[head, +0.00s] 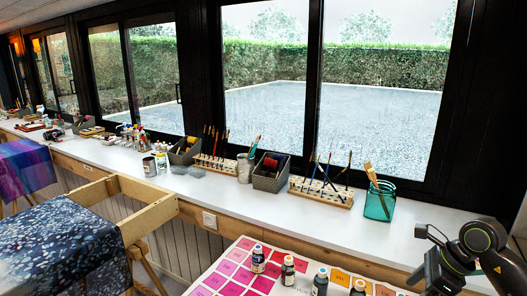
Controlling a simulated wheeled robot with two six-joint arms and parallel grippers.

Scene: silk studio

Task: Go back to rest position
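My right arm (478,245) shows at the bottom right corner, black and dark grey, folded in front of the white window counter. A dark wrist part (440,272) and a thin black piece above it show at its left side. I cannot make out the fingertips or whether they hold anything. My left arm and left gripper are not in view.
Several small bottles, one of them a dark bottle (258,259), stand on a colour chart (228,277) just left of my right arm. A teal glass (380,202) with brushes stands behind on the counter (270,206). A wooden frame (155,212) with dark patterned cloth (60,250) is at left.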

